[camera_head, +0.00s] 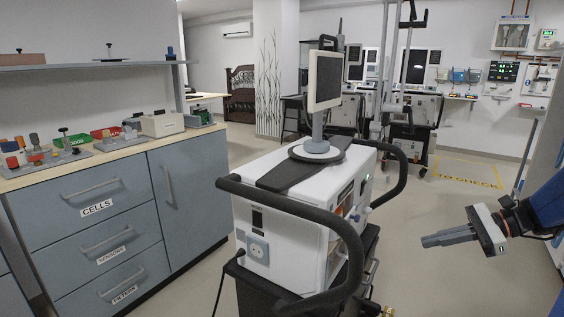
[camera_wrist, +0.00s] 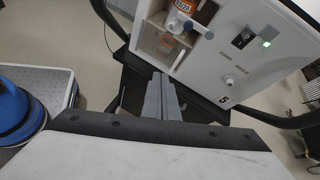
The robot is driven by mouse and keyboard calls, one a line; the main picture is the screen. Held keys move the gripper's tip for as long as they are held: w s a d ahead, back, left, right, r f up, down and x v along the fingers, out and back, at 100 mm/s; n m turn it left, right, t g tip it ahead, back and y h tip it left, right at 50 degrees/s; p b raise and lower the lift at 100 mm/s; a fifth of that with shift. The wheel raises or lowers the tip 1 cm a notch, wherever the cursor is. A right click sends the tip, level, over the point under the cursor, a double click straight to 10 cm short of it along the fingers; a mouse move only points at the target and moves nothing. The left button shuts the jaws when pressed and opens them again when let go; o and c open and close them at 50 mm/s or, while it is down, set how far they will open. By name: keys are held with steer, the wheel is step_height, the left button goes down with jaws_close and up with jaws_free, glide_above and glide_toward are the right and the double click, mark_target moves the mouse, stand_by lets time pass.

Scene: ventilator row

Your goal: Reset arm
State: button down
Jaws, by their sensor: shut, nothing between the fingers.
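My gripper (camera_head: 424,241) is at the right of the head view, held in the air to the right of the ventilator cart. Its two grey fingers are together with nothing between them. In the wrist view the closed fingers (camera_wrist: 161,82) point toward the cart's side.
A blue-grey cabinet (camera_head: 190,190) with labelled drawers stands at the left, with parts and bins on its top. More ventilators (camera_head: 412,140) stand at the back. A yellow-marked floor area (camera_head: 468,176) lies at the back right. The curved handle bars (camera_head: 352,262) stick out near my gripper.

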steer(key=s+a+f+n+g+h, duration=0.25)
steer(key=s+a+n+h, duration=0.25)
steer(key=s+a+n, duration=0.35)
steer(key=s+a+f+n+t+h, duration=0.2)
steer(key=s+n+h, duration=0.4)
steer(key=s+n, duration=0.4)
steer(key=shift+s+t+h, duration=0.4)
steer(key=shift+s+t, duration=0.25)
steer(key=shift+s, duration=0.5)
steer(key=shift+n, duration=0.25)
